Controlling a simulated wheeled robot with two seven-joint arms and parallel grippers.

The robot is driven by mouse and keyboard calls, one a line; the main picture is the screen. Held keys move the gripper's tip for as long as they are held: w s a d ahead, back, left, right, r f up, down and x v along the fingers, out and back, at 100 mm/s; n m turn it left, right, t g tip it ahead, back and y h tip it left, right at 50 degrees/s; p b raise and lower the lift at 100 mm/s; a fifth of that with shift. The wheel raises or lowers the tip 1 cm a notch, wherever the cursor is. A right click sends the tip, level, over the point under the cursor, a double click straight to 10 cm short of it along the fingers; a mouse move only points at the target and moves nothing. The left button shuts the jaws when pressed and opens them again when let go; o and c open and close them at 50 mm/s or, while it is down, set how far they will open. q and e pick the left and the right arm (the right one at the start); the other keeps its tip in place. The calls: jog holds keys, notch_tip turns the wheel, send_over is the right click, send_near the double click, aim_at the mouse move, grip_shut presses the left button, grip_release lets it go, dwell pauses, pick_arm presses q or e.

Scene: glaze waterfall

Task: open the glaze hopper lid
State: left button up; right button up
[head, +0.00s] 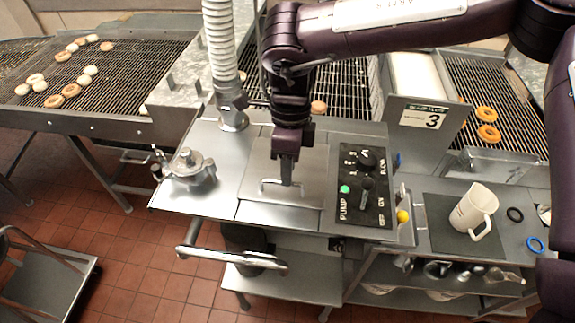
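The glaze hopper lid (312,172) is a flat steel panel in the top of the steel hopper unit, in the middle of the head view. It lies flat and closed. Its raised bar handle (270,184) is near the front edge. My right gripper (287,180) points straight down over the lid, with its fingertips at the handle. The fingers show edge-on as one narrow strip, so I cannot tell whether they are open or closed around the bar. My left gripper is not in view.
A control panel (378,192) with knobs and a green light is right of the lid. A ribbed hose (222,50) and a metal pump fitting (190,167) stand left. A front rail (230,257) juts out. A white pitcher (470,212) stands on the right-hand table.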

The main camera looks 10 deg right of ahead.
jog(key=shift+s+a+f, duration=0.1)
jog(key=shift+s+f, duration=0.15)
jog(key=shift+f, duration=0.65)
grip_shut()
